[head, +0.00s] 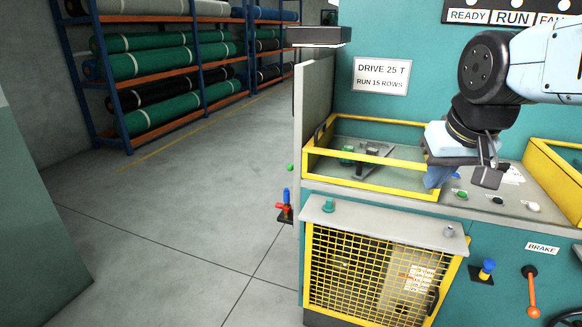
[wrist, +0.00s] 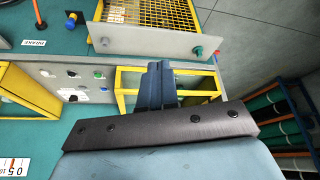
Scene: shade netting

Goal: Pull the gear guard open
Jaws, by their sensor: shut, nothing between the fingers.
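The gear guard (head: 362,268) is a yellow-framed mesh panel low on the front of the teal machine. It looks closed, and a black handle (head: 433,301) is at its right edge. Its mesh also shows at the top of the wrist view (wrist: 155,14). My gripper (head: 436,180) is shut and empty above the machine's worktop, higher than the guard and apart from its handle. Its blue fingers also show in the wrist view (wrist: 158,68). Part of the gripper is hidden behind my wrist in the head view.
A grey ledge (head: 385,225) with a green knob and a grey knob juts out above the guard. A yellow rail frame (head: 370,182) surrounds a recess on the worktop. Right of the guard are a blue-topped knob (head: 487,267) and an orange brake lever (head: 531,290). Floor at left is clear.

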